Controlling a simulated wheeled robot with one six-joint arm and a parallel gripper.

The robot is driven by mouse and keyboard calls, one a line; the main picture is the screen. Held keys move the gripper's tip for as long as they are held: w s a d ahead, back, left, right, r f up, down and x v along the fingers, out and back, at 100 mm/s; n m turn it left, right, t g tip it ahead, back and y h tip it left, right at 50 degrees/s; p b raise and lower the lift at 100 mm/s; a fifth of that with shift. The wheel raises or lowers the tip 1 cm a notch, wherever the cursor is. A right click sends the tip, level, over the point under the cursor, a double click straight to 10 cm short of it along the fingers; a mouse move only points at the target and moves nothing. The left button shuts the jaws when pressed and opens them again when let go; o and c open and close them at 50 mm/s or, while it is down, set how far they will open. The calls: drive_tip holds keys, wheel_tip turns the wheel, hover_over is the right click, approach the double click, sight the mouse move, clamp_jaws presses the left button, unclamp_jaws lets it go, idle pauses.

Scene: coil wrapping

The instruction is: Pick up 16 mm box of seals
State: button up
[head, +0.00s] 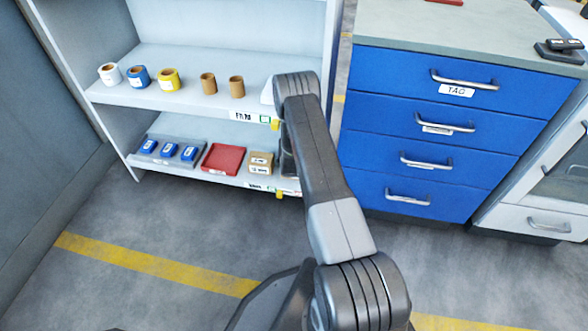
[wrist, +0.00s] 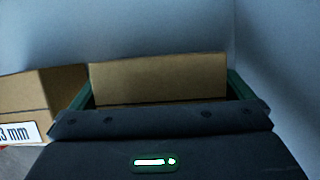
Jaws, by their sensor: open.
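In the wrist view a plain cardboard box (wrist: 158,80) stands between the two fingers of my gripper (wrist: 159,90). The gripper is open, with one finger at each side of the box. I cannot tell whether they touch it. No label shows on this box, so its size cannot be read. A second cardboard box (wrist: 45,92) stands to its left, with a white label ending in "3 mm". In the head view one cardboard box (head: 261,160) shows on the lower shelf; my arm hides the gripper and the box at it.
On the lower shelf (head: 228,180), a red tray (head: 223,159) and several small blue boxes (head: 168,150) stand to the left. Several rolls (head: 168,79) stand on the upper shelf above. A blue drawer cabinet (head: 420,120) stands to the right. Shelf walls are close in the wrist view.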

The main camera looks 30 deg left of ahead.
drive_tip(key=c, duration=1.2)
drive_tip(key=shift+o, duration=0.2)
drive_tip(key=shift+r, duration=0.15)
